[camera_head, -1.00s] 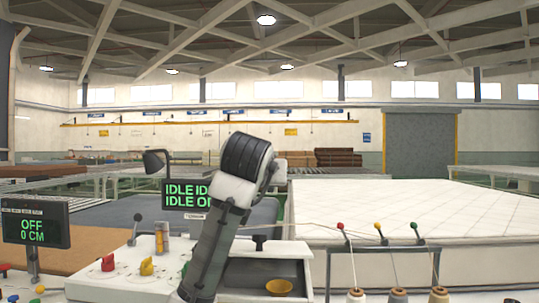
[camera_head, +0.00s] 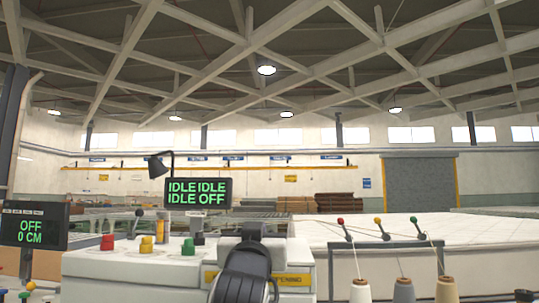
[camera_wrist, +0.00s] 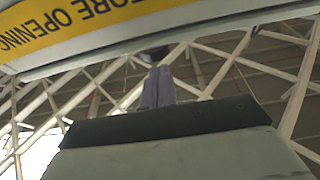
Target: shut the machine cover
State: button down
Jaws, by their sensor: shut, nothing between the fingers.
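The white machine (camera_head: 130,275) stands across the lower middle of the head view. A yellow label strip (camera_head: 293,279) shows on its right front, partly hidden by my dark arm link. In the wrist view a pale panel with a yellow label (camera_wrist: 75,25), reading "...ORE OPENING", fills the upper left; I take it to be the machine cover, but how far it stands open cannot be told. My gripper (camera_wrist: 158,75) is shut and empty, pointing up close to the panel's lower edge. A dark rounded part sits at its fingertips; contact is unclear. The head view hides the fingertips.
Red, yellow and green knobs (camera_head: 147,245) stand on the machine top. Behind them is an idle display (camera_head: 197,192). Another display (camera_head: 34,227) stands at left. Thread cones (camera_head: 404,290) and a thread stand (camera_head: 380,244) are at right, before a white mattress (camera_head: 480,226).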

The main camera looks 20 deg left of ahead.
jog(key=shift+s+f+b, duration=0.2)
jog(key=shift+f+b, duration=0.35)
jog(key=shift+f, duration=0.6)
